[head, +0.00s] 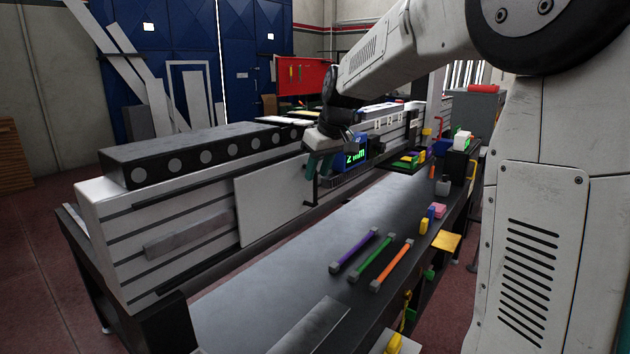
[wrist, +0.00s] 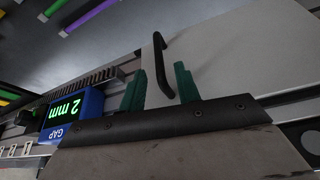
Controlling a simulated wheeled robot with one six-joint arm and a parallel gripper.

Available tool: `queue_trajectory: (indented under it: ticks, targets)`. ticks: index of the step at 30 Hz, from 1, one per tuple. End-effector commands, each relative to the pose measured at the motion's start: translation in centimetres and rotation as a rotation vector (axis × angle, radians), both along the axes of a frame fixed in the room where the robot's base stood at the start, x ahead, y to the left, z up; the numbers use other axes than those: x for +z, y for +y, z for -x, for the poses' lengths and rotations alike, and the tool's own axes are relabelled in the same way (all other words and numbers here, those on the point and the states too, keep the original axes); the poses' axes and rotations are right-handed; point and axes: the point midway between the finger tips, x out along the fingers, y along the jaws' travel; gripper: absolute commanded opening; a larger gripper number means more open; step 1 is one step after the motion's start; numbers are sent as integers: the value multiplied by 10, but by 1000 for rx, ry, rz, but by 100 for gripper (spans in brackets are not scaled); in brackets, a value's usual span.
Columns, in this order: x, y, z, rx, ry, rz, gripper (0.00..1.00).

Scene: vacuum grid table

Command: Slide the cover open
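The cover is a flat pale grey panel on the front of the long slatted unit; it shows in the head view (head: 270,203) and fills the upper right of the wrist view (wrist: 235,45). A black bar handle (wrist: 163,65) stands at its left edge in the wrist view; it also shows in the head view (head: 311,186). My gripper (wrist: 160,68) has its two green fingers apart, with the handle's lower end showing between them in the picture. I cannot tell whether they touch it. In the head view, my gripper (head: 318,166) is just above the handle.
A blue box (wrist: 72,115) reading "GAP 2 mm" sits close to my gripper, beside a dark toothed rack (wrist: 88,84). A black block (head: 190,154) lies atop the unit. Purple (head: 354,250), green and orange bars lie on the dark table (head: 290,275).

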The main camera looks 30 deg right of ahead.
Motion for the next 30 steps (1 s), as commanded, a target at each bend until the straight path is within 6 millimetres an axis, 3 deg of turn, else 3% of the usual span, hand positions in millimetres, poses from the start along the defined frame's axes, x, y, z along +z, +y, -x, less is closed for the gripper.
queue_trajectory:
  ticks: [7,24,27,30]
  targets:
    - [26,-3,10,0,0,0,33]
    - [27,-3,12,-8,3,-4,33]
    - [21,-2,18,-57,37,-24,33]
    - [-3,1,44,-119,122,-45,33]
